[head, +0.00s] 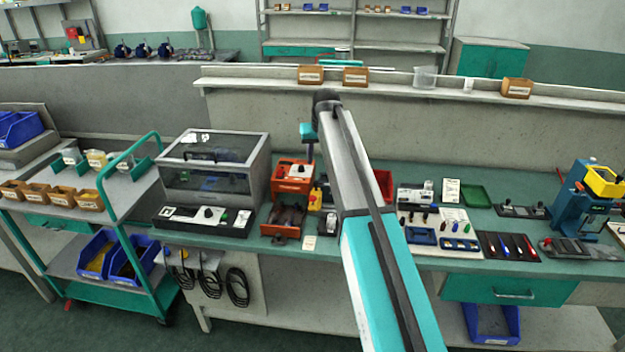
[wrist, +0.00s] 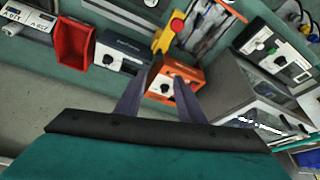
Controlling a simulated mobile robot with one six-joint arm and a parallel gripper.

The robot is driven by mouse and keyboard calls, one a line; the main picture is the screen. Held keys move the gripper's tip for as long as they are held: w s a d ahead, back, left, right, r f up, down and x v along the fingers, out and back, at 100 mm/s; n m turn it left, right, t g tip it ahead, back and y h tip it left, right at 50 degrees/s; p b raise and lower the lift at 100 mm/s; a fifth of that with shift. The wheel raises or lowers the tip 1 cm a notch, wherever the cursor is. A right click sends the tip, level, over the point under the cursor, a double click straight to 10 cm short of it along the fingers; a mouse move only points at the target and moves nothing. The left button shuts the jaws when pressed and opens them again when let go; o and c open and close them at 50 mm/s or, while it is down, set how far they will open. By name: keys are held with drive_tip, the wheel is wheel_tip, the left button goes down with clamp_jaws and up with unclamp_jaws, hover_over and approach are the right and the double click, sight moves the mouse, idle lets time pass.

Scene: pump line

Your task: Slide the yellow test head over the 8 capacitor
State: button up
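My gripper (wrist: 160,78) shows in the wrist view with its two dark fingers apart and nothing visible between them. It is above the bench, over the area of an orange box with a black knob (wrist: 187,76). In the head view my arm hides part of the bench. I cannot make out a yellow test head for certain. A white panel with small coloured parts (head: 452,218) lies right of my arm; I cannot tell whether an 8 capacitor is among them.
A yellow box with a red button (wrist: 168,34), a dark box with a knob (wrist: 121,58) and a red bin (wrist: 74,50) stand near my gripper. A clear-lidded case (head: 212,160) stands left. A blue press (head: 572,205) and yellow bin (head: 606,183) are far right.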

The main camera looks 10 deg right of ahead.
sight(316, 181)
drive_tip(key=shift+p+x, duration=2.25)
drive_tip(key=shift+x, duration=4.55)
drive_tip(key=shift+d, duration=0.15)
drive_tip(key=shift+c, duration=0.3)
clamp_jaws()
